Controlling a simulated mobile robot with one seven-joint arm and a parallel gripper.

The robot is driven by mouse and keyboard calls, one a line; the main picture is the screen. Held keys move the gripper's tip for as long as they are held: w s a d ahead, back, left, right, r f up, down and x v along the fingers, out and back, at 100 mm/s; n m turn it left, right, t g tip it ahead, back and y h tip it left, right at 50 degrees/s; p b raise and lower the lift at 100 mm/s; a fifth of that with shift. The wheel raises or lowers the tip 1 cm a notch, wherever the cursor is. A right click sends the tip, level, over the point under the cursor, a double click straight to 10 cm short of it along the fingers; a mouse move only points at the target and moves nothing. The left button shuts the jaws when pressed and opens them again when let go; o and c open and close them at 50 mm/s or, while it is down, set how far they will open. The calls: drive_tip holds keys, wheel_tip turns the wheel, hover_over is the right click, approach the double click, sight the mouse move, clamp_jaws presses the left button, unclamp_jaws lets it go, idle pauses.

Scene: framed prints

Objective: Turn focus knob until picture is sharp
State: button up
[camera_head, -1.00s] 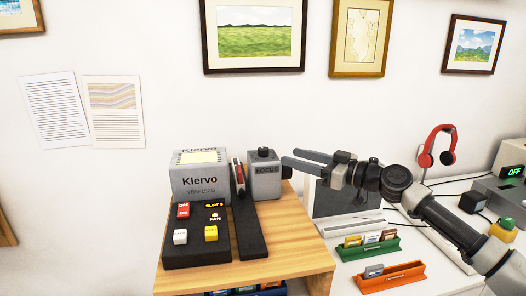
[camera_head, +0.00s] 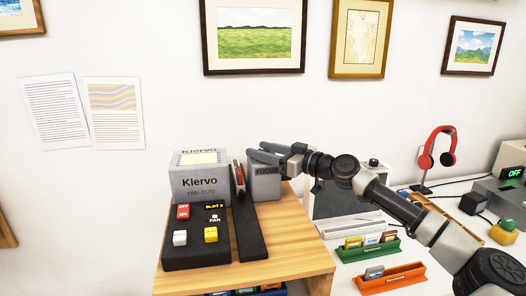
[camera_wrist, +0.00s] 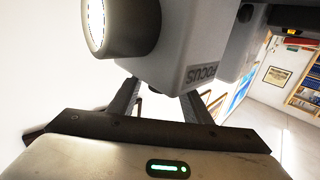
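A grey box marked FOCUS (camera_head: 265,184) stands beside the Klervo projector (camera_head: 200,182) on the wooden stand. My gripper (camera_head: 257,151) is at the top of this box, reaching in from the right, with its two fingers apart. The knob on top is hidden behind the fingers in the head view. In the wrist view the grey FOCUS box (camera_wrist: 185,55) covers the tips of both fingers, so I cannot tell whether they touch the knob. A round white-faced part (camera_wrist: 100,22) sticks out beside it. I cannot see a projected picture to judge sharpness.
A dark control panel (camera_head: 196,251) with red, white and yellow buttons lies in front of the projector. Green (camera_head: 371,247) and orange (camera_head: 391,277) slide racks stand on the lower white table at right. Red headphones (camera_head: 437,147) stand further right. Framed prints hang behind.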

drive_tip(key=c, duration=0.9)
drive_tip(key=shift+c, duration=0.2)
drive_tip(key=shift+m+t+h, duration=0.3)
drive_tip(key=shift+t, duration=0.1)
drive_tip(key=m+t+h, duration=0.4)
drive_tip(key=h, duration=0.1)
drive_tip(key=shift+a+t, duration=0.1)
drive_tip(key=shift+t, duration=0.3)
drive_tip(key=m+t+h+b, duration=0.1)
drive_tip(key=m+h, duration=0.1)
drive_tip(key=m+t+h+b, duration=0.1)
drive_tip(key=m+h, duration=0.1)
drive_tip(key=h, duration=0.1)
drive_tip(key=shift+h, duration=0.3)
drive_tip(key=shift+d+m+h, duration=0.2)
drive_tip(key=shift+m+h, duration=0.3)
drive_tip(key=shift+h, duration=0.1)
